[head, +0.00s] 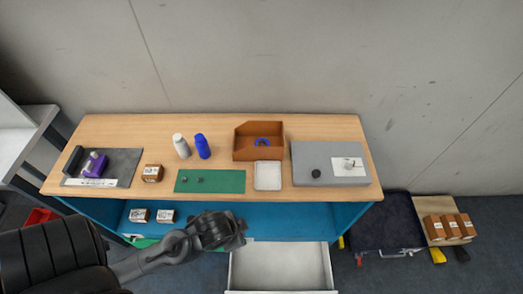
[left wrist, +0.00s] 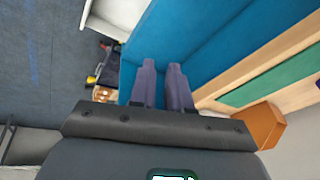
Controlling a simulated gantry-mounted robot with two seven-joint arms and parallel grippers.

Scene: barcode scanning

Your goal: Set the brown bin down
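The brown bin (head: 245,155) stands upright on the wooden table at the back, right of the middle, in the head view. A blue ring-like item (head: 263,142) lies inside it. The bin also shows at the lower right of the left wrist view (left wrist: 262,124). My left gripper (head: 238,230) is in front of the table's front edge, apart from the bin. In the left wrist view its two fingers (left wrist: 161,66) are parallel with a narrow gap and nothing between them. My right gripper is not in view.
A white tray (head: 268,176) sits right in front of the bin, with a green mat (head: 220,183) to its left and a grey case (head: 310,160) to its right. Two bottles (head: 202,147) stand left of the bin. An open white drawer (head: 281,266) juts out below.

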